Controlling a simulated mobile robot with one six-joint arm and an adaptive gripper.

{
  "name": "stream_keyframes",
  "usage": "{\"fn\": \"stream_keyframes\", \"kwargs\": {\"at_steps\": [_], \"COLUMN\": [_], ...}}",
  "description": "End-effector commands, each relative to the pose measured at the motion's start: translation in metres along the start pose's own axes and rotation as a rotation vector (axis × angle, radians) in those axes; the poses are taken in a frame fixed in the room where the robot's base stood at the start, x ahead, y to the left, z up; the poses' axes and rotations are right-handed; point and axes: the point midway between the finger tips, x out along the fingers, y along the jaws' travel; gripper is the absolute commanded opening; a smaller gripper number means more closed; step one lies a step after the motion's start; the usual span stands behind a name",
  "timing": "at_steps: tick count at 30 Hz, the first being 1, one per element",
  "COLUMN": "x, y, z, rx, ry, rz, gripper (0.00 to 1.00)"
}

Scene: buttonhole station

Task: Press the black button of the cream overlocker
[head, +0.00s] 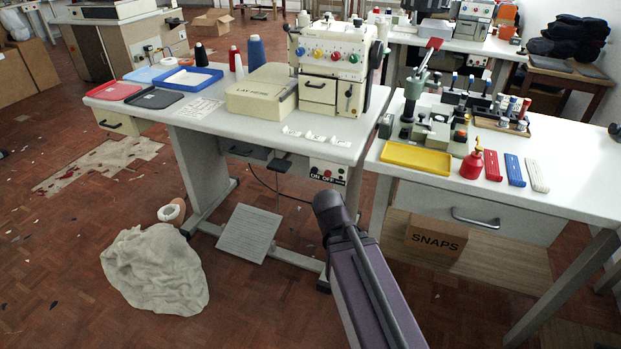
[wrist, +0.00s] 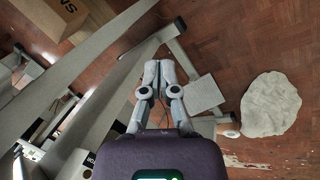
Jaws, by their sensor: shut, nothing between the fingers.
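The cream overlocker (head: 335,62) stands on the pale table (head: 222,112) in the head view, with several coloured dials on its front. A small white switch box (head: 327,171) marked ON OFF hangs under the table's front edge below it. Its buttons are small, and I cannot clearly tell the black one apart. My purple arm reaches up from the bottom of the head view, its end just below the box; my gripper is not discernible there. In the wrist view my gripper (wrist: 158,66) is shut and empty, pointing out over the floor, touching nothing I can see.
A second table (head: 575,195) with a yellow tray (head: 415,159) and a red bottle (head: 472,163) stands at right, a SNAPS box (head: 436,238) beneath it. A grey pedal (head: 249,233) and crumpled cloth (head: 155,270) lie on the floor at left. Table legs flank my arm.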

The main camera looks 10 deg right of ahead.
Motion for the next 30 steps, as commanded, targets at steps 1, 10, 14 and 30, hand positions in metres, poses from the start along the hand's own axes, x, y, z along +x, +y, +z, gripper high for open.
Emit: {"fn": "stream_keyframes", "kwargs": {"at_steps": [1,10,14,30], "x": [0.002,-0.008,-0.017,-0.083], "y": [-0.001,0.005,0.005,-0.025], "z": [-0.004,-0.030,-0.044,-0.104], "rx": [-0.069,-0.500,-0.688,-1.420], "ry": [0.006,-0.004,-0.031,-0.307], "rz": [0.046,0.352,0.487,1.065], "gripper": [0.00,0.00,0.00,0.00]}}
